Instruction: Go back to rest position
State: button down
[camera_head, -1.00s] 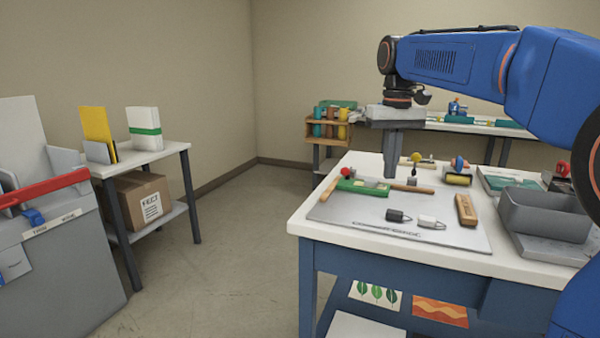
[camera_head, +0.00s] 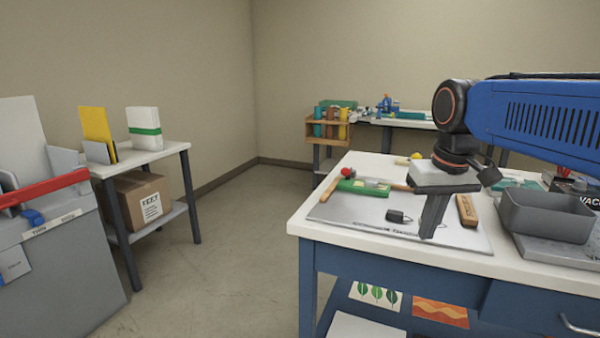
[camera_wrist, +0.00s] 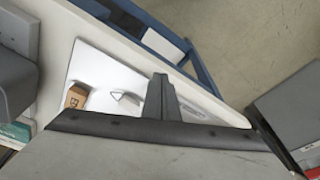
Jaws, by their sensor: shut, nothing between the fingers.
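My gripper (camera_head: 433,218) is shut with nothing between its fingers. In the head view it points down over the front right part of the grey mat (camera_head: 350,214) on the workbench. It hides part of the mat and whatever lies behind it. In the wrist view the closed fingers (camera_wrist: 160,98) stand out above the mat, beside a white pointed piece (camera_wrist: 127,99) and a wooden block (camera_wrist: 76,96). I cannot tell the exact height of the fingertips above the mat.
On the mat are a green tool (camera_head: 364,187), a dark pointed piece (camera_head: 397,216) and the wooden block (camera_head: 467,210). A grey bin (camera_head: 547,215) stands close to the right. A side table (camera_head: 160,153) and a grey cabinet (camera_head: 60,265) are left. The floor (camera_head: 235,235) between is clear.

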jog(key=s+d+f+t, duration=0.2)
jog(key=s+f, duration=1.3)
jog(key=f, duration=0.1)
jog(key=shift+s+d+f+m+t, duration=0.25)
jog(key=shift+s+d+m+t, duration=0.05)
jog(key=shift+s+d+m, duration=0.1)
dwell(0.3)
